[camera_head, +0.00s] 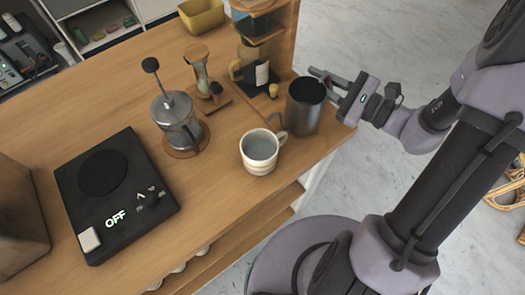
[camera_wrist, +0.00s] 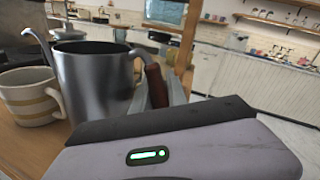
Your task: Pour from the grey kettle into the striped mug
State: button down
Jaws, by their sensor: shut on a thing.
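The grey kettle (camera_head: 304,112) is upright near the counter's right edge. Its thin spout points left, toward the striped mug (camera_head: 262,160). My gripper (camera_head: 328,84) comes from the right and is shut on the kettle's handle. In the wrist view the grey kettle (camera_wrist: 92,88) shows its open top and brown handle (camera_wrist: 156,86); the jaw tips are mostly hidden. The mug is white with tan bands, stands upright in front and left of the kettle, and shows no visible liquid. It also shows in the wrist view (camera_wrist: 22,105). I cannot tell whether the kettle touches the counter.
A French press (camera_head: 178,125) on a round coaster stands left of the mug. A glass brewer (camera_head: 202,75) and a wooden stand with a carafe (camera_head: 255,70) are behind. The wooden counter (camera_head: 225,215) is clear in front.

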jog(key=shift+f, duration=0.15)
notch_tip(320, 180, up, 5)
jog(key=p, duration=0.3)
jog(key=shift+p, duration=0.4)
